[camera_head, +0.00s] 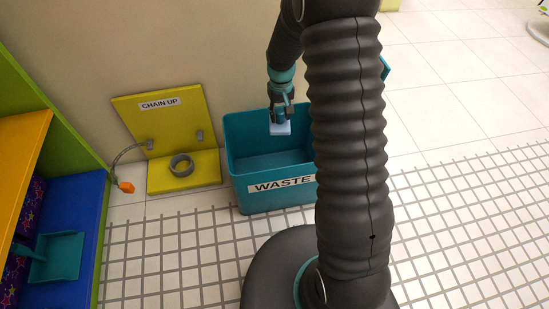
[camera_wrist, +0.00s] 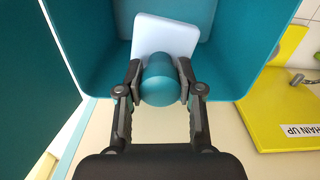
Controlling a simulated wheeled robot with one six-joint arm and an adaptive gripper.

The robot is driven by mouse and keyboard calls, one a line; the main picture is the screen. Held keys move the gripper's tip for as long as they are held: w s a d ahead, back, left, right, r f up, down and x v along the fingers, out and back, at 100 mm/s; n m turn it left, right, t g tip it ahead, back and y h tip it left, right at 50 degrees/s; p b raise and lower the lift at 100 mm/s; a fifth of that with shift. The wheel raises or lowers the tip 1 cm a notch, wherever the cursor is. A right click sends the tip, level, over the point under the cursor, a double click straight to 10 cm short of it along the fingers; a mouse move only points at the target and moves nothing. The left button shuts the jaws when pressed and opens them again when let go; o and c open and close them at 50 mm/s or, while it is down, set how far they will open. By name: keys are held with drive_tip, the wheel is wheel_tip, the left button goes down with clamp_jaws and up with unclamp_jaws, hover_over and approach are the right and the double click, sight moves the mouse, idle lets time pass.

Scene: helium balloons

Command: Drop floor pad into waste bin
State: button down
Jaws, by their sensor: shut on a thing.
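The waste bin (camera_head: 240,147) is a teal open box labelled WASTE, standing on the floor left of my arm; its inside walls also fill the top of the wrist view (camera_wrist: 105,70). My gripper (camera_head: 281,112) hangs over the bin's opening. In the wrist view my gripper (camera_wrist: 159,85) is shut on the teal rounded knob of the floor pad. The floor pad's pale bluish-white plate (camera_wrist: 166,34) lies beyond the fingers, with bin walls around it. The pad's plate also shows in the head view (camera_head: 280,129). My arm hides the bin's right side.
A yellow CHAIN UP stand (camera_head: 165,120) with a grey ring and an orange-tipped hose stands left of the bin. A shelf (camera_head: 72,225) with a teal dustpan (camera_head: 58,256) is at far left. A wall is behind the bin. Tiled floor at right is clear.

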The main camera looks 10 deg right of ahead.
sight(281, 125)
drive_tip(key=shift+d+f, duration=0.15)
drive_tip(key=shift+f, duration=0.55)
drive_tip(key=shift+f+b, duration=0.95)
drive_tip(key=shift+f, duration=1.15)
drive_tip(key=c, duration=0.7)
unclamp_jaws()
drive_tip(key=shift+o, duration=0.2)
drive_tip(key=shift+r, duration=0.1)
wheel_tip(281, 125, up, 11)
drive_tip(key=shift+r, duration=0.45)
